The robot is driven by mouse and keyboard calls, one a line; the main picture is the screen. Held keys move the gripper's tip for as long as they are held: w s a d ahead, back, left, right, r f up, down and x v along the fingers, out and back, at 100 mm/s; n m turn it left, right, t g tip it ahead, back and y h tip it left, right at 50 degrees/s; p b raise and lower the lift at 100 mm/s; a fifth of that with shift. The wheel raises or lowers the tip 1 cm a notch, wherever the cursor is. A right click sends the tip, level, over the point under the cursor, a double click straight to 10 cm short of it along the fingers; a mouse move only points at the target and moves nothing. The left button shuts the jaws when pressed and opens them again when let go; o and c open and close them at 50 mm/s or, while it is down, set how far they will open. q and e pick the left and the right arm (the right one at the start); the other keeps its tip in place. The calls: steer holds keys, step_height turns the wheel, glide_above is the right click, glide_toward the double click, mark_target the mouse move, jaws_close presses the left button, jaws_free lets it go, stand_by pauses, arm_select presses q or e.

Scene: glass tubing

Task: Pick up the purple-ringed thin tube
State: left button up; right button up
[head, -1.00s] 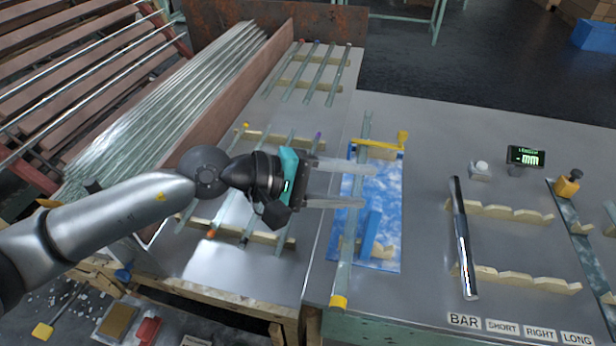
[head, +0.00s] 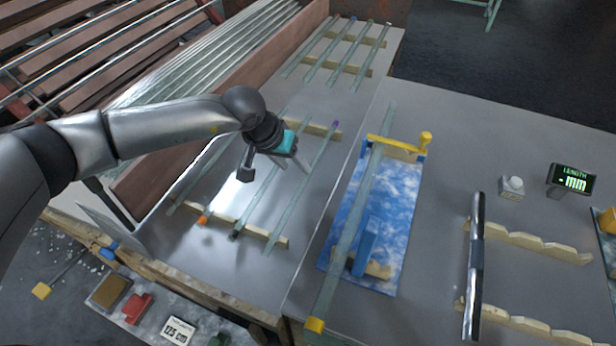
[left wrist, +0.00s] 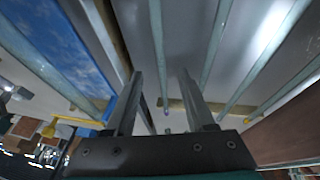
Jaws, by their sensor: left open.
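The purple-ringed thin tube (head: 308,181) lies on the wooden rests of the near rack, the rightmost tube there. Its purple ring (head: 336,124) is at its far end. My left gripper (head: 304,168) is open, over the rack and close to this tube, with its fingers pointing down. In the left wrist view, the tube (left wrist: 156,50) runs between the two fingers (left wrist: 161,75), its purple end (left wrist: 166,112) towards the gripper's base. I cannot tell how far above the tube the fingertips are. My right gripper is not in view.
Neighbouring tubes lie left of it, one orange-ended (head: 203,219). The near wooden rest (head: 215,213) supports them. A blue cloud-patterned board (head: 397,200) with a long glass tube (head: 350,225) stands to the right. More tubes (head: 340,52) lie on the back rack.

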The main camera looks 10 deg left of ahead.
mark_target(305, 178)
arm_select(q)
steer(key=b+x, duration=0.1)
steer(key=x, duration=0.5)
steer(key=shift+w+a, duration=0.1)
steer(key=shift+w+f, duration=0.15)
steer(key=shift+f, duration=0.15)
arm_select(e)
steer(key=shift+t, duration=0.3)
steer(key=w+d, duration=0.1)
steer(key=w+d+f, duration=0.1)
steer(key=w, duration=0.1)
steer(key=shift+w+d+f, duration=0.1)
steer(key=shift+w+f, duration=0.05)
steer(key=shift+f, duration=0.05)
arm_select(q)
jaws_close()
